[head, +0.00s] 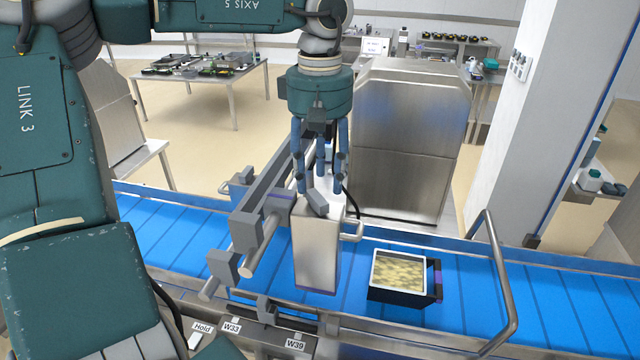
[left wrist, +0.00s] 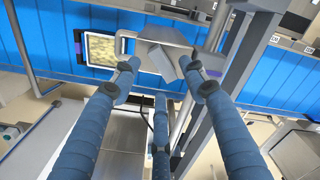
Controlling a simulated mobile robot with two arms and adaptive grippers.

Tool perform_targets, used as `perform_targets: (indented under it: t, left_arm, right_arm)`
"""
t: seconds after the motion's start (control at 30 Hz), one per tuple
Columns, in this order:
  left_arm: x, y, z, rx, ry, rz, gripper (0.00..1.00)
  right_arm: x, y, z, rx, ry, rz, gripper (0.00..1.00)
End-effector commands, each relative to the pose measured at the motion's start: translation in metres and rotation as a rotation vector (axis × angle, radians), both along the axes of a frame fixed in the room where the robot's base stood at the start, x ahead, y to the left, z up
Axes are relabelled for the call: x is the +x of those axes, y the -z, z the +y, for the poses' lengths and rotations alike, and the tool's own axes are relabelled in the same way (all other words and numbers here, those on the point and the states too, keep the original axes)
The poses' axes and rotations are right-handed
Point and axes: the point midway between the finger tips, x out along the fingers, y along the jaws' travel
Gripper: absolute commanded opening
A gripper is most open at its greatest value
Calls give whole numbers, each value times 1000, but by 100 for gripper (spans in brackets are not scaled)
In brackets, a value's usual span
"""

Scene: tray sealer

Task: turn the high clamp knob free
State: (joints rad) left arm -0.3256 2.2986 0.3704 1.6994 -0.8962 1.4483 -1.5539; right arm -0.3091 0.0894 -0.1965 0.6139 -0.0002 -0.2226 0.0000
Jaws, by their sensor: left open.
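A grey block-shaped knob (head: 316,203), which looks like the high clamp knob, sits tilted on top of the upright steel housing (head: 316,250) over the conveyor. It also shows in the left wrist view (left wrist: 162,62), between the tips of the two upper fingers. My left gripper (head: 320,182) points down just above the knob, its three blue fingers spread open and holding nothing. In the left wrist view the gripper (left wrist: 159,72) has its fingertips around or just short of the knob; I cannot tell whether they touch it. My right gripper is not in view.
Steel rails with grey clamp blocks (head: 245,232) stand left of the housing. A black tray of food (head: 405,296) lies on the blue belt (head: 540,300) to the right. A bent tube handle (head: 353,233) sticks out beside the housing. A curved guard rail (head: 505,290) crosses the belt.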

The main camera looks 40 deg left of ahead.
Motion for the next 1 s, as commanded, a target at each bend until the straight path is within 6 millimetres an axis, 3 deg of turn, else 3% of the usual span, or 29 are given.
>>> perform_targets:
  t: [0.3, 0.63, 0.83, 0.87, 1.0]
  left_arm:
    - [0, 39, 0, 1, 0, 2, 44]
    - [0, 43, 0, 1, 0, -1, 44]
    - [0, 43, 0, 0, 0, -1, 4]
    - [0, 42, 0, 0, 0, -1, 0]
    - [0, 43, 0, 1, -2, -1, 0]
  right_arm:
    - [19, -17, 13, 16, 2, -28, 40]
    - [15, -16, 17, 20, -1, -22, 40]
    - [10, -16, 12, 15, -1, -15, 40]
    - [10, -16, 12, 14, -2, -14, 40]
    - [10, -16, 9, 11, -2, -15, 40]
